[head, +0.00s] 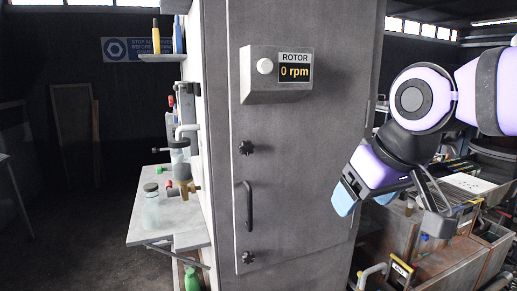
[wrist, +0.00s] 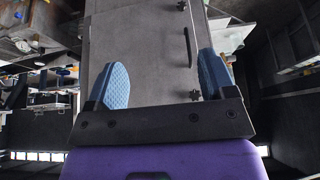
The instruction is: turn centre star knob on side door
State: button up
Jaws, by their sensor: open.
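The grey side door (head: 300,180) has two black star knobs in the head view. The upper knob (head: 246,147) is above the black door handle (head: 247,205), and the lower knob (head: 246,257) is below it. In the wrist view, which is upside down, the upper knob (wrist: 195,94) shows near the right finger and the lower knob (wrist: 181,6) at the top edge. I cannot tell whether a third knob is hidden. My gripper (head: 364,203) has its blue fingers apart and empty, right of the knobs; its fingers also frame the wrist view (wrist: 163,62).
A rotor display box (head: 275,75) reading 0 rpm sticks out above the upper knob. A shelf (head: 160,225) with jars and fittings is left of the cabinet. Machinery and bins (head: 430,255) stand at right. The door front is otherwise clear.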

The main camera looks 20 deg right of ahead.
aim_at(247, 148)
jog(key=j+z, duration=0.1)
jog(key=z, duration=0.3)
jog(key=i+j+z, duration=0.1)
jog(key=z, duration=0.3)
jog(key=j+z, duration=0.1)
jog(key=z, duration=0.3)
jog(key=j+z, duration=0.15)
jog(key=z, duration=0.25)
jog(key=j+z, duration=0.1)
jog(key=j, duration=0.35)
